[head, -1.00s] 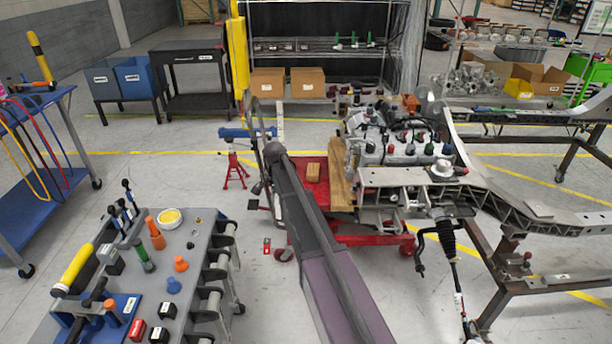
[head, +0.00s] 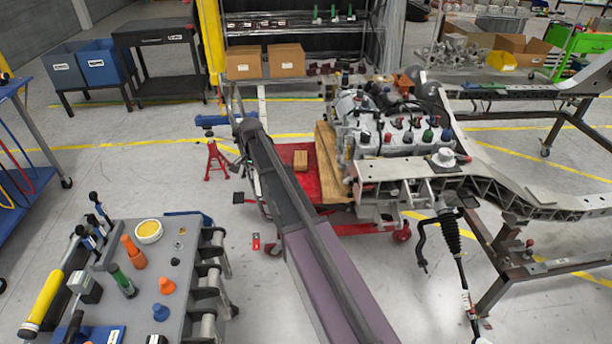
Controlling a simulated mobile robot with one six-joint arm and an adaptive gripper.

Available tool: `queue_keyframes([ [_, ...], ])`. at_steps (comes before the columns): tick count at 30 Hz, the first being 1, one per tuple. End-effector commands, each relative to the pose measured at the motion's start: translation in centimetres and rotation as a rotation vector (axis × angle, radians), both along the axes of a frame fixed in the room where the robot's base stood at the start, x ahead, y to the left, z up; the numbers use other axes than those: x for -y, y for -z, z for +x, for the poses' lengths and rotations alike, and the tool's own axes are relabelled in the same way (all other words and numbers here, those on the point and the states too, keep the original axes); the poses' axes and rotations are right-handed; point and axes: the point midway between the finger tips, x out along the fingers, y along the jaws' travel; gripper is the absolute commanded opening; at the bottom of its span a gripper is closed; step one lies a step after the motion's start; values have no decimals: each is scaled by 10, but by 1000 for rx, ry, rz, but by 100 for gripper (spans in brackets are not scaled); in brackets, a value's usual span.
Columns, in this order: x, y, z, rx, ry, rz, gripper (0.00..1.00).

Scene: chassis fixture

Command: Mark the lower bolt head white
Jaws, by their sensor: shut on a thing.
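The metal chassis frame (head: 520,203) stands at the right in the head view, with an engine (head: 392,132) beside it. A dark suspension strut (head: 449,232) hangs from the frame's near end. Bolt heads on it are too small to tell apart, so I cannot pick out the lower one. My arm reaches up from the bottom centre, left of the engine. My gripper and anything in it cannot be made out. No white paint mark can be made out.
A grey tool cart (head: 190,262) with a yellow-filled cup (head: 148,231) stands at the lower left. A red jack stand (head: 216,158) and a red wheeled platform (head: 335,230) stand near my arm.

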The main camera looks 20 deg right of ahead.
Motion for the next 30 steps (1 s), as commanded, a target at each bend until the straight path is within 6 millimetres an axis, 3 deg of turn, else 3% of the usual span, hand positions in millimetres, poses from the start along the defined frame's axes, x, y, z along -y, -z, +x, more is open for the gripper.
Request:
queue_keyframes([
  [19, 4, 5, 0, -5, 0, -21, 0],
  [25, 24, 22, -1, -23, -1, -116, 0],
  [30, 54, 43, -3, -55, 1, -265, 0],
])
